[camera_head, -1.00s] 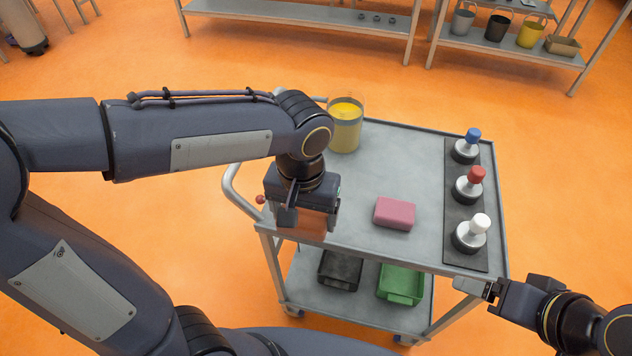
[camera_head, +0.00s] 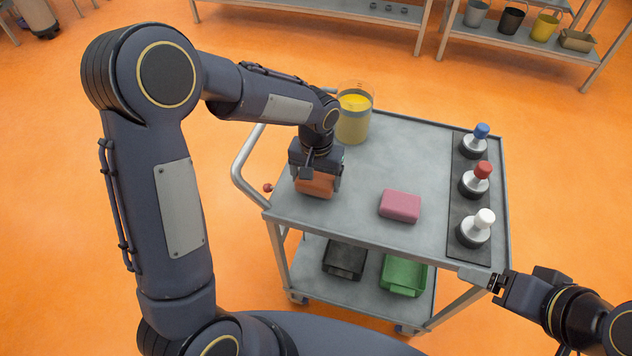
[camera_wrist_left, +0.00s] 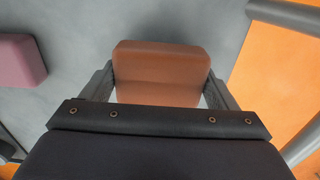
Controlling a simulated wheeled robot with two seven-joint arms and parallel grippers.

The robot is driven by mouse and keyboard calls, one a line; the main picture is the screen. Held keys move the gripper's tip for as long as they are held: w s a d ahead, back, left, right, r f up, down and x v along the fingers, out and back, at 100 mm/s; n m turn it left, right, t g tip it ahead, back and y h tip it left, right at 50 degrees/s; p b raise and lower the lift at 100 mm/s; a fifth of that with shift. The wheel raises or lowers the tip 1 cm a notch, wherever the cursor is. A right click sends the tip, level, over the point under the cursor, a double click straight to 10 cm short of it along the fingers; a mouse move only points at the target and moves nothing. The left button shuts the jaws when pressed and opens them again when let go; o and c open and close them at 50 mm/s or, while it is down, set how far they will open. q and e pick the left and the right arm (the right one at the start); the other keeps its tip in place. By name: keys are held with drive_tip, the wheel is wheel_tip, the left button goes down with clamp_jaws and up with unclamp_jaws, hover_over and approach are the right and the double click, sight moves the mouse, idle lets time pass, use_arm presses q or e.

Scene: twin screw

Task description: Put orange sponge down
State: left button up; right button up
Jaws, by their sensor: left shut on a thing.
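The orange sponge (camera_head: 315,184) is at the left part of the grey cart top (camera_head: 350,215), in the head view. My left gripper (camera_head: 315,174) points down over it and is shut on it. In the left wrist view the sponge (camera_wrist_left: 160,72) sits between the two fingers (camera_wrist_left: 160,90), with the cart surface around it. Whether its underside touches the cart top cannot be told. My right gripper (camera_head: 494,283) is beside the cart's front right corner, away from the sponge; its finger opening is too small to judge.
A pink sponge (camera_head: 400,206) lies right of the orange one. A container with yellow contents (camera_head: 353,120) stands behind. Blue, red and white-topped knobs (camera_head: 473,180) stand on a dark strip at the right. Black (camera_head: 344,259) and green (camera_head: 403,275) bins sit on the lower shelf.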

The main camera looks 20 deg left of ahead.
sight(316, 177)
use_arm(q)
drive_tip(key=shift+f, duration=1.1)
drive_tip(key=shift+f, duration=0.15)
drive_tip(key=o, duration=0.9)
wheel_tip(316, 177, up, 12)
drive_tip(key=shift+f, duration=0.2)
drive_tip(key=shift+s+r, duration=0.15)
drive_tip(key=shift+r, duration=0.3)
